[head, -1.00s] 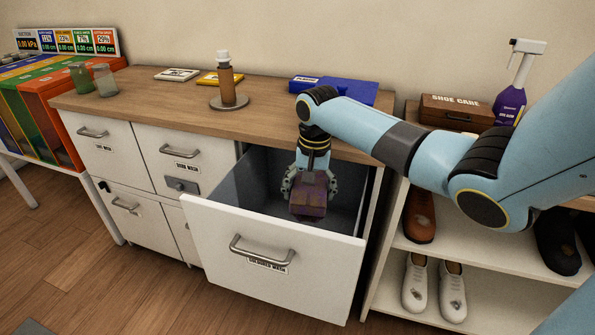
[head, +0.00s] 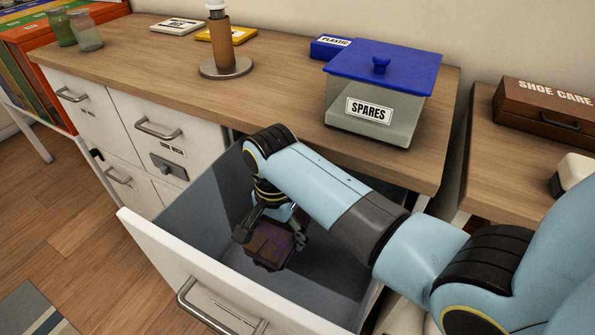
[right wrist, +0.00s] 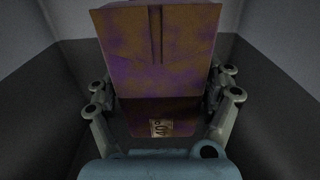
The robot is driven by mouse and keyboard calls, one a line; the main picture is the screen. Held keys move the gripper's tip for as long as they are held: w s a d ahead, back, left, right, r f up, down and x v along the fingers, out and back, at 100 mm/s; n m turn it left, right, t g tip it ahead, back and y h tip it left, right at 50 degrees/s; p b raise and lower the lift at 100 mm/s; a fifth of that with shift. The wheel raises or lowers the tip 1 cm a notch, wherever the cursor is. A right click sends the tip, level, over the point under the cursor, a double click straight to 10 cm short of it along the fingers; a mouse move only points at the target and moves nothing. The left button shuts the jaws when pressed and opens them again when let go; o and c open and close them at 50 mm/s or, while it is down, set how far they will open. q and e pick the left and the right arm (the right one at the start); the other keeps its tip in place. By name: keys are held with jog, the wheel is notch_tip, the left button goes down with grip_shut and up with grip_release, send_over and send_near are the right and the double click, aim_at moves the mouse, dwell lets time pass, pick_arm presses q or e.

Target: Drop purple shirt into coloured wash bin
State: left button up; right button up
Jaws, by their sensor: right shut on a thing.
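The folded purple shirt (head: 272,244) has brownish patches and is held by my right gripper (head: 270,235) inside the open drawer. In the right wrist view the shirt (right wrist: 158,50) sits between the two fingers (right wrist: 160,105), with a small tag on it showing a number. The open bin drawer (head: 185,285) has a white front with a metal handle and a grey inside. Its label is not readable now. Grey drawer walls surround the shirt in the right wrist view. The gap between shirt and drawer floor is hard to judge. My left gripper is not in view.
A clear SPARES box (head: 368,112) with a blue lid stands on the wooden counter (head: 290,105) behind the drawer. A shoe care box (head: 545,105) is at the right.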

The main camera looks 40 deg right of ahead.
aim_at(278, 227)
notch_tip(278, 227, down, 5)
jog(key=shift+r+b, duration=0.1)
jog(key=shift+b, duration=0.65)
notch_tip(278, 227, down, 4)
jog(key=shift+s+b, duration=0.1)
jog(key=shift+b, duration=0.65)
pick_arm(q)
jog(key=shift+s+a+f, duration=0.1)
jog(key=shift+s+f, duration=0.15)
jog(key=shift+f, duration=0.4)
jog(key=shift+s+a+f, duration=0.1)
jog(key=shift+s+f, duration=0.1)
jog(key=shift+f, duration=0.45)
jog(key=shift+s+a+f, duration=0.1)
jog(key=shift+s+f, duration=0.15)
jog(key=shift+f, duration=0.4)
pick_arm(e)
jog(key=shift+f, duration=0.6)
jog(key=o, duration=1.1)
jog(key=shift+o, duration=0.2)
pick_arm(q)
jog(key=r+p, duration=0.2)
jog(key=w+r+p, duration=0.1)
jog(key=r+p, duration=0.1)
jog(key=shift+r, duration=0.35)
pick_arm(e)
notch_tip(278, 227, up, 13)
jog(key=shift+r, duration=0.1)
